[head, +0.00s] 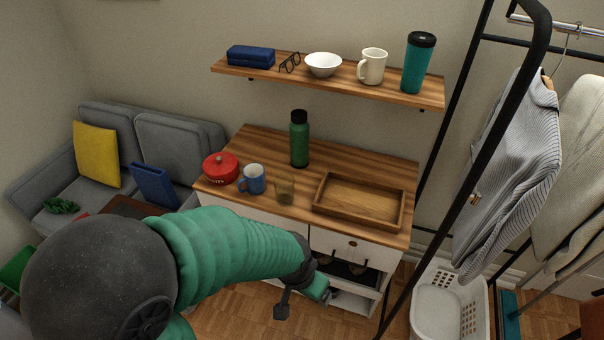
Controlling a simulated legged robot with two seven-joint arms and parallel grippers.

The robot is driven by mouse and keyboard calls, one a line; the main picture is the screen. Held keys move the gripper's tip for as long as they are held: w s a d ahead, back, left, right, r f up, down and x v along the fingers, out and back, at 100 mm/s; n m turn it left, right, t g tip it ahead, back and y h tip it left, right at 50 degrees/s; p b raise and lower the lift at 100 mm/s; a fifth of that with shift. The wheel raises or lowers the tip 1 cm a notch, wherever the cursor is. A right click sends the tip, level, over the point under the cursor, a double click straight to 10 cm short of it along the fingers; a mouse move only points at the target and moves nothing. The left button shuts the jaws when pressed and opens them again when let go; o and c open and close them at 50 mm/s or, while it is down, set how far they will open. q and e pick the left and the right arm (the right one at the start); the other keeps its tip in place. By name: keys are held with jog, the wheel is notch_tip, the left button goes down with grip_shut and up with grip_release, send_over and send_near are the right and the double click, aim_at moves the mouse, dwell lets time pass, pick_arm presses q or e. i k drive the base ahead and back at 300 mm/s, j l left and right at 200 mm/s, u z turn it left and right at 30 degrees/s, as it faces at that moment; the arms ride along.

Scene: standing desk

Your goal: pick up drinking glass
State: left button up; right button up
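The drinking glass (285,191) is a small see-through, amber-tinted tumbler. It stands upright near the front edge of the wooden cabinet top (262,146), between a blue mug (252,179) and a wooden tray (360,200). My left arm comes in from the left across the foreground. My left gripper (302,301) hangs below the cabinet top, in front of the cabinet, with its fingers apart and nothing seen between them. It is well below the glass and not touching it. My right gripper is not in view.
A red lidded pot (221,168) and a green bottle (299,139) also stand on the cabinet top. A wall shelf (292,77) with several items hangs above. A black clothes rack (455,235) and a white basket (448,305) stand at the right. A grey sofa (180,150) is at the left.

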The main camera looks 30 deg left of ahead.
aim_at(284, 182)
jog(key=i+j+u, duration=0.5)
jog(key=j, duration=0.35)
jog(key=i+j+u, duration=0.45)
jog(key=i+j, duration=0.2)
jog(key=i, duration=0.05)
